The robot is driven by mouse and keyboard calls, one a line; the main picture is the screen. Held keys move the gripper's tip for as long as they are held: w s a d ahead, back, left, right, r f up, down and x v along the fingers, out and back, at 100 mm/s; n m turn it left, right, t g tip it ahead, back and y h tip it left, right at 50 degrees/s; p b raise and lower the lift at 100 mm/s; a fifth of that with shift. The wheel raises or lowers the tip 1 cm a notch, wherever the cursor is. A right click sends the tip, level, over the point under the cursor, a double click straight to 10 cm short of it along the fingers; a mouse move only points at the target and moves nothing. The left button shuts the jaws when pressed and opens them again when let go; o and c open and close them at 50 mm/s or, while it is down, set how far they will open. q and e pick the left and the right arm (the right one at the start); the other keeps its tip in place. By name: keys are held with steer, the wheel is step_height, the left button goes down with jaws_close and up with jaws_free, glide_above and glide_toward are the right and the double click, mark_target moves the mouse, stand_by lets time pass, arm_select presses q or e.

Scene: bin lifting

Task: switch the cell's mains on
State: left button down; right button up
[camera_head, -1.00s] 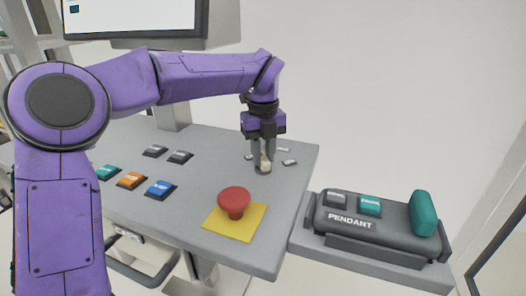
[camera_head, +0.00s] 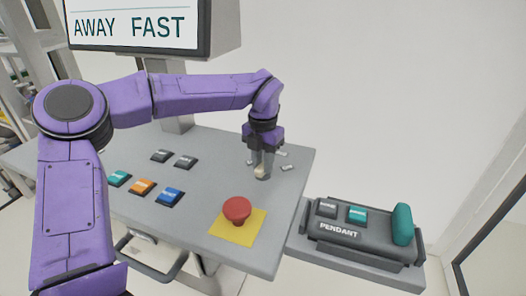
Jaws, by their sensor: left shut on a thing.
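The mains switch (camera_head: 261,172) is a small pale knob on a dark round base at the far right of the grey console (camera_head: 215,215). Small labels (camera_head: 287,168) lie around it. My left gripper (camera_head: 262,166) points down over the knob and is shut on it; its fingers hide part of the knob, so I cannot read which way it is turned. My right gripper is not in view.
A red mushroom button (camera_head: 237,210) on a yellow plate stands nearer on the console. Teal, orange, blue and grey buttons (camera_head: 142,187) lie to the left. A pendant (camera_head: 360,232) sits on a right-hand shelf. A screen (camera_head: 135,25) reads "AWAY FAST".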

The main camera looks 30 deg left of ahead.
arm_select(q)
steer(key=m+p, duration=0.4)
steer(key=p, duration=0.1)
steer(key=shift+r+m, duration=0.3)
steer(key=shift+m, duration=0.1)
steer(key=shift+f+m+p, duration=0.15)
steer(key=shift+m+p, duration=0.55)
steer(key=shift+m, duration=0.2)
steer(key=c, duration=0.9)
jaws_free()
steer(key=shift+f, duration=0.1)
step_height(320, 180, up, 11)
steer(key=shift+f+b, duration=0.2)
steer(key=shift+b, duration=0.7)
